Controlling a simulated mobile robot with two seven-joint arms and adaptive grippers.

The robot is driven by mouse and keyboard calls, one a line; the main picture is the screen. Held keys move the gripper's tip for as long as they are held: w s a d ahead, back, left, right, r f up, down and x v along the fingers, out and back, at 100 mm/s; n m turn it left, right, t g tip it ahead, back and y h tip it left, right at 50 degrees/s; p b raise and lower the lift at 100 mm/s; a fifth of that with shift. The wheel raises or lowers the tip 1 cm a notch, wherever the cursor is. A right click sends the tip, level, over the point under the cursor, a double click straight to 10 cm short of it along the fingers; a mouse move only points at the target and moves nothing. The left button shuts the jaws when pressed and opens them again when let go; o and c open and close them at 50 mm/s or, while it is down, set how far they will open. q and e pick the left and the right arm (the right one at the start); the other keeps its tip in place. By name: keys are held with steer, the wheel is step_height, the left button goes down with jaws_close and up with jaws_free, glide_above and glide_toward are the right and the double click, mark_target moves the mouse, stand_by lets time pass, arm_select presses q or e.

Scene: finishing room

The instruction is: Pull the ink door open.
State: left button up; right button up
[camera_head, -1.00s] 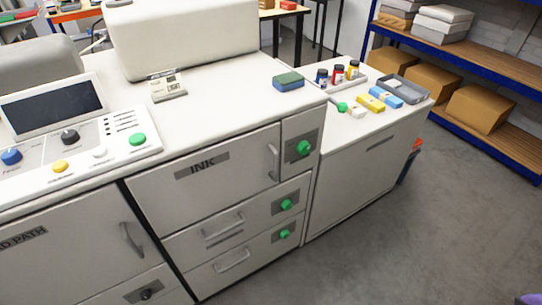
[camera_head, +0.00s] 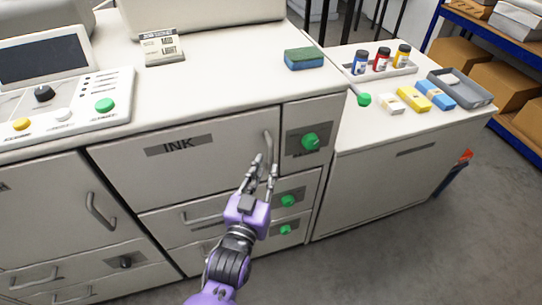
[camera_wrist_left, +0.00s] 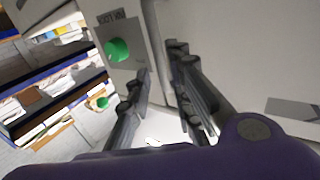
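The ink door (camera_head: 215,160) is a light grey panel with a dark INK label, and it looks shut. Its vertical handle (camera_head: 268,147) is at the right edge of the door. My left gripper (camera_head: 265,165) is in front of the lower part of the handle, its fingers pointing up and apart. In the left wrist view the open fingers (camera_wrist_left: 158,65) stand before the grey panels; the handle is not clear there, and I cannot tell whether the fingers touch it. My right gripper is not in view.
A panel with a green knob (camera_head: 310,141) is right of the door. Drawers with green knobs (camera_head: 289,201) lie below it. A side cabinet (camera_head: 400,175) holds bottles and a grey tray (camera_head: 462,88). Grey floor is free at the lower right.

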mark_target(270, 158)
arm_select(q)
steer(key=x, duration=0.4)
steer(key=shift+w+r, duration=0.1)
steer(key=shift+w, duration=0.15)
steer(key=shift+w+d, duration=0.15)
steer(key=shift+w, duration=0.55)
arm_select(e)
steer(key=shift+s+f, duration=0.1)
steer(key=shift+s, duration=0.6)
arm_select(q)
jaws_close()
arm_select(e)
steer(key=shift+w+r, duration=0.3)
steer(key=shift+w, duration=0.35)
